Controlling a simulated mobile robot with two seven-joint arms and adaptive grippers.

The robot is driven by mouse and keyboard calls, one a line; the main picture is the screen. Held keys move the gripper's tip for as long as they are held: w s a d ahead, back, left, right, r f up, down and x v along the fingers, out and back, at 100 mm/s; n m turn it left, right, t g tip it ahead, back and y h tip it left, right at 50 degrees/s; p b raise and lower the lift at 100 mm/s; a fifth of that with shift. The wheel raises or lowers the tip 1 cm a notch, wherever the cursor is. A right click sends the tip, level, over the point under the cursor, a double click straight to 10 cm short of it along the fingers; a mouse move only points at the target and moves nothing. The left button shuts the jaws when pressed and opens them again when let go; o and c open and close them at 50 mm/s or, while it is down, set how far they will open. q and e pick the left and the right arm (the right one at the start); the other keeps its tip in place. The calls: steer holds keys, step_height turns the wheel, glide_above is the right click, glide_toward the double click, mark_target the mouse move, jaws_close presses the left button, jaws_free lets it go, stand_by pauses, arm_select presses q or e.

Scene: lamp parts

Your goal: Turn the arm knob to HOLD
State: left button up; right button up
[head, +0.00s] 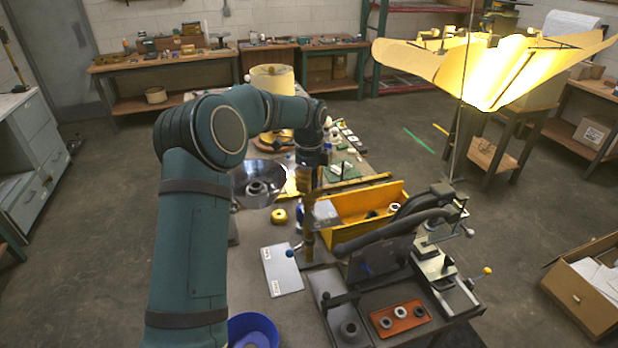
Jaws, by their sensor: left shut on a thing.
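My teal left arm comes in from the left and bends down to my left gripper (307,195). The gripper is over the near bench, at the top of an upright brownish post (309,242). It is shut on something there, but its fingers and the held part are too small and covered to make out. I cannot read any HOLD mark or tell the arm knob's setting. A white plate (283,271) with two small labels lies left of the post. A small blue ball (289,253) shows beside the post.
A yellow bin (350,236) and a dark fixture with a curved arm (395,232) stand right of the post. A red tray (400,318) with rings, a blue bowl (253,330) and a shiny round dish (258,184) are nearby. A lit yellow shade (490,72) hangs upper right.

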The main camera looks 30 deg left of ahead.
arm_select(q)
steer(key=m, duration=0.4)
steer(key=shift+m, duration=0.3)
steer(key=m, duration=0.4)
steer(key=shift+m, duration=0.4)
steer(key=o, duration=1.2)
